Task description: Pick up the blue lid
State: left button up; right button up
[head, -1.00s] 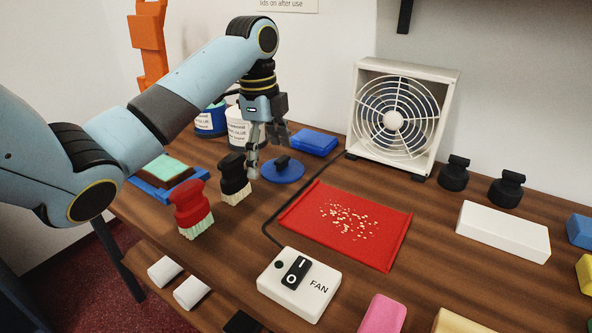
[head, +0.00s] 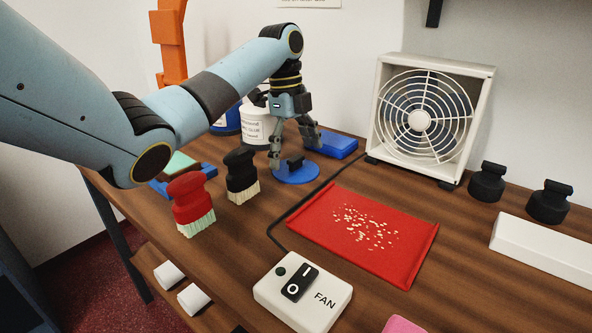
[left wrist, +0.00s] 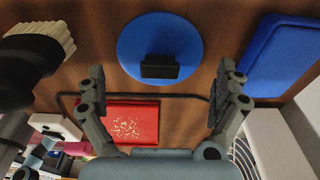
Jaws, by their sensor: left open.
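The blue lid (head: 297,177) is a flat round disc lying on the wooden counter, with a black block handle (head: 294,163) on top. It also shows in the left wrist view (left wrist: 143,35), handle at its lower middle. My left gripper (head: 294,148) is open and empty, pointing down over the lid, its fingers on either side of the handle in the head view. In the left wrist view its fingers (left wrist: 162,82) are wide apart, with the handle between them but further up the picture. Whether the fingertips touch the lid is unclear.
White (head: 257,126) and blue (head: 226,122) tubs stand behind the gripper. A blue flat box (head: 334,146) lies right of the lid. Black (head: 241,170) and red (head: 188,196) brushes stand left. The red tray (head: 399,262), fan (head: 383,151) and fan switch (head: 325,312) are right.

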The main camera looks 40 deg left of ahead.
aim_at(296, 170)
pick_arm(q)
jog(key=shift+d+f, duration=0.2)
jog(key=shift+f, duration=0.9)
jog(key=c, duration=1.1)
jog(key=shift+s, duration=0.15)
jog(key=c, duration=0.4)
